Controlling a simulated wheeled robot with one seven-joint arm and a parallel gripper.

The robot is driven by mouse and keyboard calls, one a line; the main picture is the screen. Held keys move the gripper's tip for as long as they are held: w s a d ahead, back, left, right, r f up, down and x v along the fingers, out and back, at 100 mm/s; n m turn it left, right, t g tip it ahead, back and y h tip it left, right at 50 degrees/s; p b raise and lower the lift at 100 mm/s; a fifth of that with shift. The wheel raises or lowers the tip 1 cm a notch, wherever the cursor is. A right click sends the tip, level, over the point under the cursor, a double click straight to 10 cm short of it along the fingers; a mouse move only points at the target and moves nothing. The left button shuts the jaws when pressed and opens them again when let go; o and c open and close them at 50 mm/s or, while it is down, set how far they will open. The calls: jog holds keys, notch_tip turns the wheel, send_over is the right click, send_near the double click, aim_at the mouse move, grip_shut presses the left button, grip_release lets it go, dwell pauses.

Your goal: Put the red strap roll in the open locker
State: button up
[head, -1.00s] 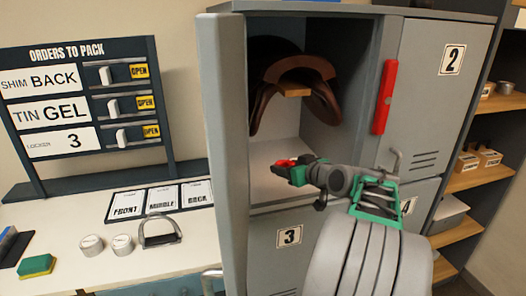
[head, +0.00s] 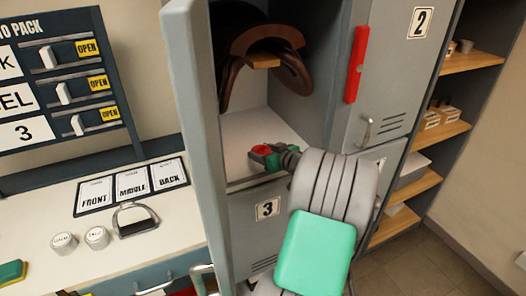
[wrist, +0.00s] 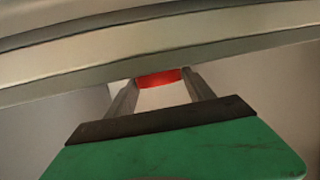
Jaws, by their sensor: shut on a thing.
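The red strap roll (head: 261,149) is held at the tip of my gripper (head: 266,153), at the open locker's lower front. In the wrist view my fingers (wrist: 160,88) are shut on the red roll (wrist: 158,78), which shows as a small band between the tips. The open locker is the upper left compartment, with a pale floor (head: 245,130) and its door (head: 190,110) swung out at the left. In the head view the roll overlaps the front part of that floor. I cannot tell whether it touches it.
A brown saddle (head: 268,45) hangs inside the locker above the roll. Locker door 3 (head: 250,235) is shut below, and locker door 2 (head: 400,70) is shut at the right. A bench (head: 170,240) with a stirrup (head: 135,220) and two tins stands left.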

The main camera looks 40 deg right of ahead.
jog(key=shift+f, duration=0.15)
jog(key=o, duration=1.5)
jog(key=shift+s+r, duration=0.25)
jog(key=b+v, duration=0.2)
jog(key=v, duration=0.9)
jog(key=shift+s, duration=0.25)
jog(key=shift+r, duration=0.1)
